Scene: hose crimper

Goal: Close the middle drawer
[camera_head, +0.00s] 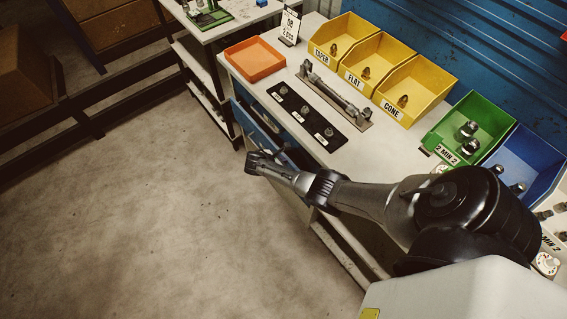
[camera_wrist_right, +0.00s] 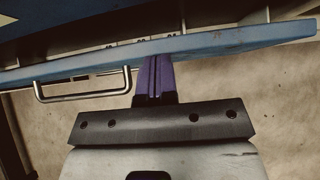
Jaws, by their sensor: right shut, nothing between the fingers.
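A blue drawer front sticks out from the workbench in the head view (camera_head: 258,128); in the wrist view the same kind of blue front (camera_wrist_right: 235,42) crosses the picture, with a metal bar handle (camera_wrist_right: 84,93) on its left part. This drawer is open, and a strip of its inside shows. I cannot tell for sure which drawer of the stack it is. My right gripper (camera_head: 262,164) is at the bench's front side, by the drawer. Its purple fingers (camera_wrist_right: 157,77) are shut and empty, right at the drawer front, right of the handle; contact is unclear. My left gripper is out of view.
The white benchtop (camera_head: 340,150) holds an orange tray (camera_head: 254,62), several yellow bins (camera_head: 372,62), a green bin (camera_head: 480,118), a blue bin (camera_head: 528,158) and a black parts mat (camera_head: 305,115). The floor (camera_head: 160,220) before the bench is clear.

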